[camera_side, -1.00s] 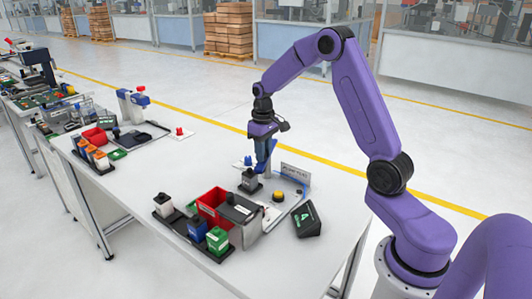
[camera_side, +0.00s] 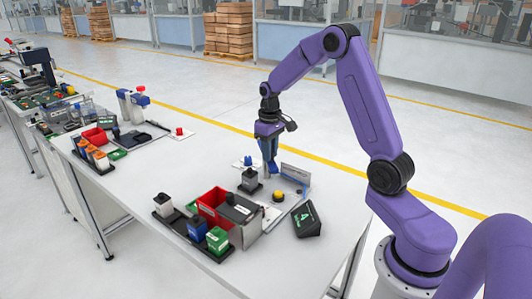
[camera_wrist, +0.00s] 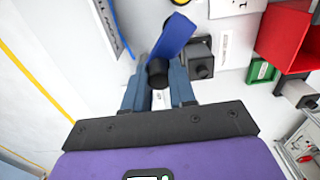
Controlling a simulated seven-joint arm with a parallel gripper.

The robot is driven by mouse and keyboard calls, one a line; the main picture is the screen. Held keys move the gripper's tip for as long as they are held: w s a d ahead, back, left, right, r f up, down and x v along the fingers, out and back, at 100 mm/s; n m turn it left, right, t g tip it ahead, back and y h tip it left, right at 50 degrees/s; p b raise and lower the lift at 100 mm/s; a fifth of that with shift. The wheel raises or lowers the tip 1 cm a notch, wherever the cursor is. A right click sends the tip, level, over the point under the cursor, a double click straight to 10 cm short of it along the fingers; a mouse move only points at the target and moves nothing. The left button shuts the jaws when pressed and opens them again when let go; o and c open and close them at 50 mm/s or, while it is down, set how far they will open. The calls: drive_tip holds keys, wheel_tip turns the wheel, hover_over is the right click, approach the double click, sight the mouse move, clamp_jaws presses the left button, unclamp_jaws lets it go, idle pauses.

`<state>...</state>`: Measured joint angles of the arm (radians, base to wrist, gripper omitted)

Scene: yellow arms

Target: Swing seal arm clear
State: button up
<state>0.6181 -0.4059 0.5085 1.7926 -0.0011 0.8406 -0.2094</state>
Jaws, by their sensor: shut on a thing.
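The seal arm is a blue bar (camera_wrist: 174,36) in the wrist view with a black knob (camera_wrist: 157,73) at its near end. My gripper (camera_wrist: 158,92) has its blue-grey fingers closed on either side of this knob. In the side view my gripper (camera_side: 270,164) points down over the table's far right part, and its fingers hide most of the seal arm. A grey block with a black top (camera_side: 249,179) stands upright just left of the gripper. It also shows in the wrist view (camera_wrist: 202,58), right of the blue bar and partly overlapped by it.
A sign plate (camera_side: 295,172) stands just right of the gripper. A yellow button (camera_side: 278,196) and a dark box marked 4 (camera_side: 306,219) are nearer the front. A red bin (camera_side: 212,202) and a rack with blue and green holders (camera_side: 217,240) stand at the front left.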

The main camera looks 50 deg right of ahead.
drive_tip(key=shift+d, duration=0.2)
drive_tip(key=shift+s+d, duration=0.2)
drive_tip(key=shift+s, duration=0.15)
idle(0.4)
drive_tip(key=shift+s+d, duration=0.45)
drive_tip(key=shift+d, duration=0.1)
